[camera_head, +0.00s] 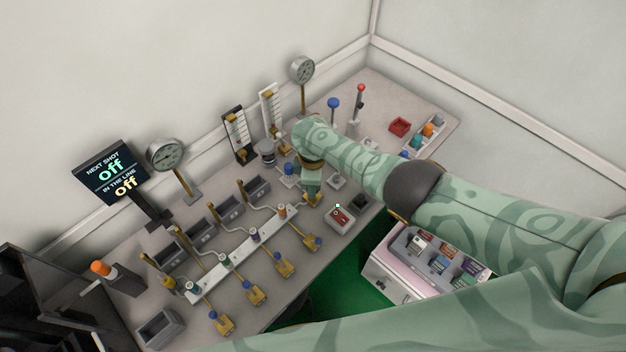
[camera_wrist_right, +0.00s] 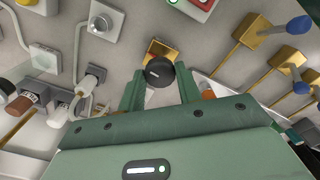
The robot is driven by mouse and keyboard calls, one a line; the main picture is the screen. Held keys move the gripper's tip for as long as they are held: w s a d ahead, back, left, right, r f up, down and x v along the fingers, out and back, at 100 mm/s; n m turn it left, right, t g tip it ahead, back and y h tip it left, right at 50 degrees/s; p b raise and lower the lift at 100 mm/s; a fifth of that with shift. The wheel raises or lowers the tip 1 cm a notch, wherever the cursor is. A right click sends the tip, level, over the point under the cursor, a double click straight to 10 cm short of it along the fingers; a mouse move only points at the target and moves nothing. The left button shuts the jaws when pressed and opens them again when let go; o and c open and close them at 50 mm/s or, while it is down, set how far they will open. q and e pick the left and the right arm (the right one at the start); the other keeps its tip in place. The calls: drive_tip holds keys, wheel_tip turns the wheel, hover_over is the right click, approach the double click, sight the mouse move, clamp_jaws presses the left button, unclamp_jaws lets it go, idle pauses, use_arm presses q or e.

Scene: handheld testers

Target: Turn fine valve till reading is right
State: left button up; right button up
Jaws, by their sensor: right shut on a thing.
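My right gripper (camera_head: 312,190) reaches down to the bench in the head view, its wrist above it. In the right wrist view its two green fingers (camera_wrist_right: 160,84) are shut on a round dark knob (camera_wrist_right: 158,72), which sits on a small brass body (camera_wrist_right: 160,49). The knob is hidden by the gripper in the head view. I cannot read a label on it. One round dial gauge (camera_head: 165,155) stands at the left and another (camera_head: 302,70) at the back; their needles are too small to read. My left gripper does not show.
A dark screen (camera_head: 110,172) reads "NEXT SHOT off, IN THE LINE off". Two upright scales (camera_head: 236,135) (camera_head: 271,105) stand at the back. A white manifold (camera_head: 240,252) with several brass valves lies left of the gripper. A red-topped switch box (camera_head: 341,219) is close to the right.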

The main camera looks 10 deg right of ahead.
drive_tip(key=shift+s+m, duration=0.1)
drive_tip(key=shift+m, duration=1.5)
drive_tip(key=shift+m+p, duration=0.3)
drive_tip(key=o, duration=1)
